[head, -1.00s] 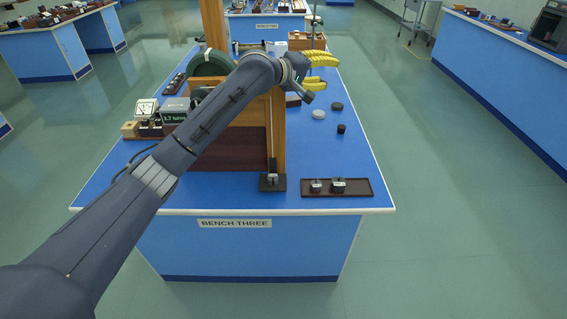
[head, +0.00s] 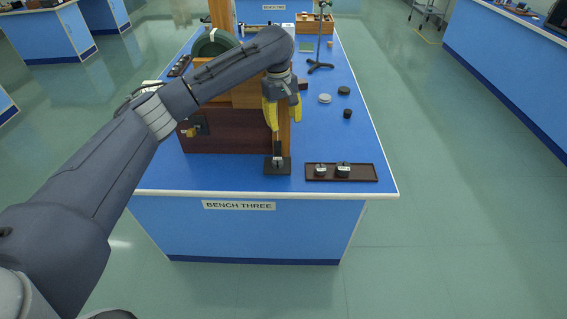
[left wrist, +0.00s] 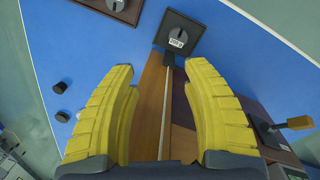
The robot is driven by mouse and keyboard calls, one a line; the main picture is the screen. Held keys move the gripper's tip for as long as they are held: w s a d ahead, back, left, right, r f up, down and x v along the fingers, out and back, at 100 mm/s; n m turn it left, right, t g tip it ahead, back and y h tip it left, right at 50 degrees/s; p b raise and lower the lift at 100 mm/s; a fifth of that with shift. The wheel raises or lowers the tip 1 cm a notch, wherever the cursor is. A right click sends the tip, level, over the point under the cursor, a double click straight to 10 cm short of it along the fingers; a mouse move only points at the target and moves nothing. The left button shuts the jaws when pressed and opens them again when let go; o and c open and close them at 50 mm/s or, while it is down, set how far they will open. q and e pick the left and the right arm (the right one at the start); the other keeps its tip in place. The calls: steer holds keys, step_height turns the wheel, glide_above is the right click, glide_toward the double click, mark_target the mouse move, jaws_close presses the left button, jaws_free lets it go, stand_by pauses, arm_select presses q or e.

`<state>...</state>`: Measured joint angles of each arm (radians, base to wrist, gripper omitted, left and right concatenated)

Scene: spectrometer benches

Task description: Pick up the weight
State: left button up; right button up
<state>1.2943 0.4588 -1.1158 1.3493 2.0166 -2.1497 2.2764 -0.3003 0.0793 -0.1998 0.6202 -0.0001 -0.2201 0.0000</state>
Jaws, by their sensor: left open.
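My right gripper is not in view.
A wooden apparatus with a dark red-brown box (head: 235,142) stands left of the gripper. Small discs (head: 325,98) and a black cylinder (head: 347,114) lie to the right. A stand (head: 320,65) is farther back. Blue bench top (head: 335,140) is clear between tray and discs.

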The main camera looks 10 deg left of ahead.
arm_select(q)
steer(key=a, duration=0.2)
steer(key=y, duration=0.1)
glide_above(277, 160)
steer(key=shift+g, duration=0.3)
steer(key=f, duration=1.2)
steer(key=shift+w+f, duration=0.1)
steer(key=shift+w, duration=0.1)
steer(key=shift+s+f, duration=0.15)
steer(key=shift+f, duration=1.2)
steer(key=shift+s+f, duration=0.1)
steer(key=shift+f, duration=1.25)
jaws_close()
